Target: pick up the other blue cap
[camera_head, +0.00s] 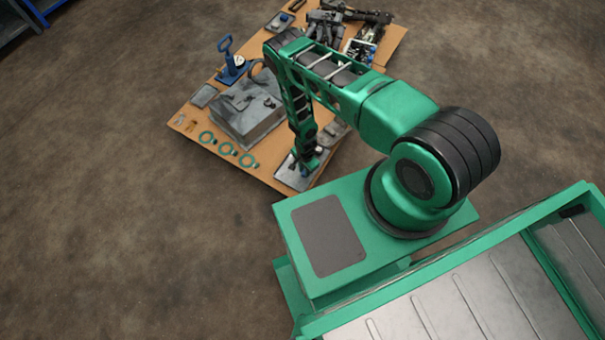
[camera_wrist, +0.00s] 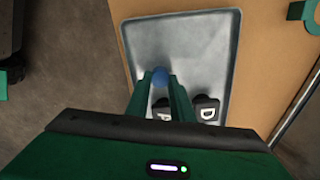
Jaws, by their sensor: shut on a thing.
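A small round blue cap (camera_wrist: 160,75) shows between the two green fingertips of my gripper (camera_wrist: 159,82) in the wrist view. My gripper is shut on it. A shallow grey metal tray (camera_wrist: 205,48) lies beneath; I cannot tell whether the cap touches it. Two black pieces with white letter marks (camera_wrist: 207,108) lie in the tray beside and partly behind the fingers. In the head view my gripper (camera_head: 305,165) reaches down over the tray (camera_head: 288,179) at the board's near corner, and the cap is too small to make out.
The tray rests on a brown board (camera_head: 270,173) on the floor. Several green rings (camera_head: 226,149) lie left of it. A large grey block (camera_head: 247,110) stands behind, with a blue upright tool (camera_head: 231,65) farther back. Dark parts (camera_head: 325,30) crowd the far end.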

